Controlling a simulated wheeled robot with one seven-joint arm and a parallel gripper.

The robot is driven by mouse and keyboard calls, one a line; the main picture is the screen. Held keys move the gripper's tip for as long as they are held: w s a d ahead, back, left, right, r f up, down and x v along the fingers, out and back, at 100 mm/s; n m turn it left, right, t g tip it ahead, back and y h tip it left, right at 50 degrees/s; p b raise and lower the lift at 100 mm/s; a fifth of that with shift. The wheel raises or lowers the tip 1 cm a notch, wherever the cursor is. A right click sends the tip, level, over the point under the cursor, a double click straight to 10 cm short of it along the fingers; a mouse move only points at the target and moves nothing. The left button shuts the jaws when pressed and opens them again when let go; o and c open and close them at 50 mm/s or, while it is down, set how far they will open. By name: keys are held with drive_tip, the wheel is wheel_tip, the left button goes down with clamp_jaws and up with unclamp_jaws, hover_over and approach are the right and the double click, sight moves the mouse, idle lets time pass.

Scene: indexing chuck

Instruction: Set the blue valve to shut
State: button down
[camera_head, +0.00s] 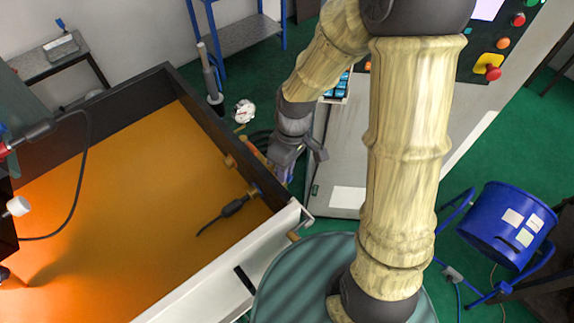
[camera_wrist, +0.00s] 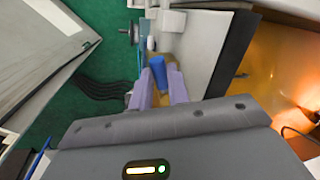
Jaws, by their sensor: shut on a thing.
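The blue valve handle (camera_wrist: 159,76) shows in the wrist view as a small blue piece between the two purple-grey fingers. My gripper (camera_wrist: 162,84) is shut on it, one finger on each side. In the head view, my gripper (camera_head: 287,163) is beside the outer wall of the orange-floored tank, pointing down. Only a bit of blue shows near its fingers there, so the handle is mostly hidden. The valve body and any shut or open marking cannot be made out.
The dark-walled tank (camera_head: 232,147) stands close to the left of my gripper. A round gauge (camera_head: 244,111) is just behind it. A grey cabinet (camera_head: 343,160) stands close on the right. A blue drum (camera_head: 507,223) is farther right on green floor.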

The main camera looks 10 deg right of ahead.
drive_tip(key=shift+s+a+r+m, duration=0.1)
drive_tip(key=shift+s+a+m, duration=0.05)
drive_tip(key=shift+m, duration=0.4)
drive_tip(key=shift+s+a+m, duration=0.1)
drive_tip(key=shift+a+m, duration=0.05)
drive_tip(key=shift+m, duration=0.4)
drive_tip(key=shift+y, duration=0.3)
drive_tip(key=c, duration=1.3)
unclamp_jaws()
drive_tip(key=shift+c, duration=0.2)
drive_tip(key=shift+s, duration=0.15)
